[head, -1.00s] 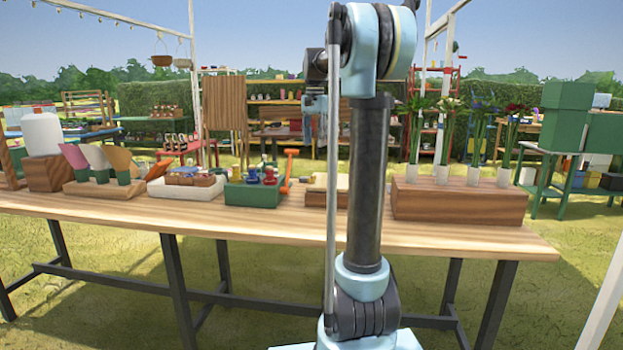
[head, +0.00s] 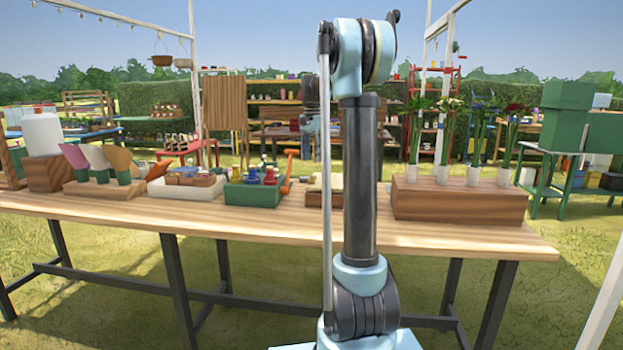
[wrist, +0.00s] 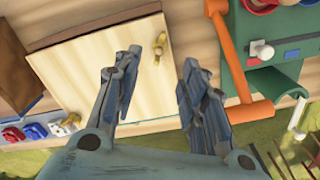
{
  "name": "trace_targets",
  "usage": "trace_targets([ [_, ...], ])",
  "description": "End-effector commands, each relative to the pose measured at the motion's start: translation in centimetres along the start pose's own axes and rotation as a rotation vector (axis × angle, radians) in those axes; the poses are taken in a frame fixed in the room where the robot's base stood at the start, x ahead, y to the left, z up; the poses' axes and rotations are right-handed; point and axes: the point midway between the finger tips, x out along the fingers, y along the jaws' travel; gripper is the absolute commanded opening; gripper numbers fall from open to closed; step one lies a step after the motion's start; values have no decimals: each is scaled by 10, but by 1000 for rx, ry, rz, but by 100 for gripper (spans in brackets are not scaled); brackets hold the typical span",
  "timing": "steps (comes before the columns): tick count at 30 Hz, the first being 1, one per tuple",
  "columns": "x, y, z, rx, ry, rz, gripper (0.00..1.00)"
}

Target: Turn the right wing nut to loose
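A pale wooden press board (wrist: 95,75) lies flat on the table in the wrist view. One brass wing nut (wrist: 160,47) stands at its upper edge, just beyond my fingertips. A second brass wing nut (wrist: 70,119) is at its lower left side. I cannot tell for sure which is the right one. My gripper (wrist: 160,60) is open and empty, fingers apart over the board, with the upper nut in line with the gap. In the head view part of the press (head: 314,198) shows beside my arm, which hides the rest and my gripper.
A green box (wrist: 276,85) with an orange crank handle (wrist: 234,60) stands close on the right in the wrist view. Small blue, red and white items (wrist: 35,130) lie at the lower left. In the head view a wooden block (head: 460,203) with vased flowers stands to the right.

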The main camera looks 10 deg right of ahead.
Motion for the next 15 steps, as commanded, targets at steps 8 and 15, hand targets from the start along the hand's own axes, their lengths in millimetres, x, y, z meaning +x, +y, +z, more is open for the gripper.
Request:
trace_targets([
  [8,49,0,0,0,0,0,39],
  [15,78,0,0,0,0,0,39],
])
